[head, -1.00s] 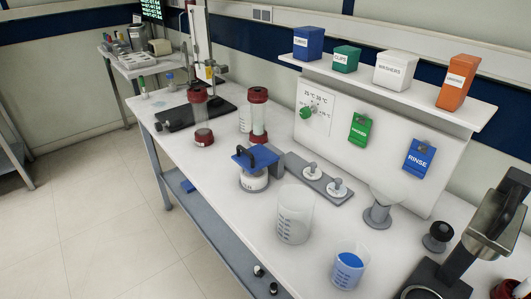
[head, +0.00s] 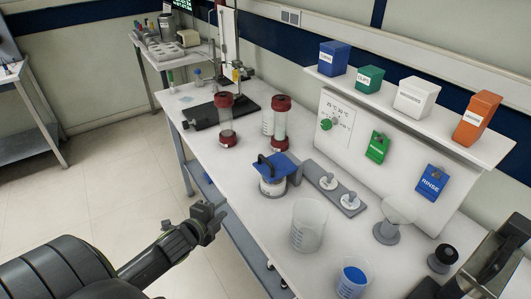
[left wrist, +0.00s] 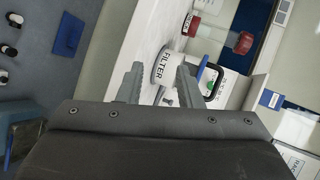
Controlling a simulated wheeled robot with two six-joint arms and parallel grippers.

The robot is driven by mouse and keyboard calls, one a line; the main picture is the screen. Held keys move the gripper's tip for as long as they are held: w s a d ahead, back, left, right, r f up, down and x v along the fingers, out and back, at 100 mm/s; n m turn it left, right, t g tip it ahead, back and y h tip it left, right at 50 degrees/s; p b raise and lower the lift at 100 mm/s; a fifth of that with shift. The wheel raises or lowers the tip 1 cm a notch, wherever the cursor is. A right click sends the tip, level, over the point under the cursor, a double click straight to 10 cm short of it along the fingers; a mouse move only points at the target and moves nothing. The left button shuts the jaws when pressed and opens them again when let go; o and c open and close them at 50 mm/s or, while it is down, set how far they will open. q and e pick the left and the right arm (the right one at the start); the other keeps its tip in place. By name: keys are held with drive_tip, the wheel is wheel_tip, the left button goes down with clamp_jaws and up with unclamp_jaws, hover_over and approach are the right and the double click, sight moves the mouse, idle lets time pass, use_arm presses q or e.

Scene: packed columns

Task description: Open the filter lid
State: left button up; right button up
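The filter (head: 271,186) is a short white and clear pot on the bench, with a blue lid (head: 284,163) on top and a dark arched handle (head: 268,166). The lid looks closed. In the left wrist view the white pot (left wrist: 168,68) shows its FILTER label, with the blue lid (left wrist: 201,70) and dark handle (left wrist: 214,84) to its right. My left gripper (head: 214,213) is in front of the bench edge, left of and apart from the filter. Its two fingers (left wrist: 156,82) are spread with nothing gripped between them. My right gripper is not visible.
Two red-capped columns (head: 280,122) stand behind the filter. A grey holder with white-topped pieces (head: 335,188) lies to its right. An empty beaker (head: 308,226) and a beaker of blue liquid (head: 352,279) stand nearer. Bins line the shelf (head: 400,104) above.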

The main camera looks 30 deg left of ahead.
use_arm(q)
drive_tip(key=d+r+m+t+h+p, duration=0.15)
drive_tip(key=d+r+m, duration=0.25)
drive_tip(key=r, duration=0.7)
drive_tip(key=p, duration=0.1)
approach(265, 158)
drive_tip(key=shift+t+h, duration=0.25)
drive_tip(key=shift+t, duration=0.1)
drive_tip(key=w+f, duration=0.1)
drive_tip(key=w, duration=0.2)
drive_tip(key=w+f, duration=0.1)
drive_tip(key=w, duration=0.2)
drive_tip(key=w+f, duration=0.1)
drive_tip(key=w, duration=0.2)
drive_tip(key=shift+w, duration=0.4)
clamp_jaws()
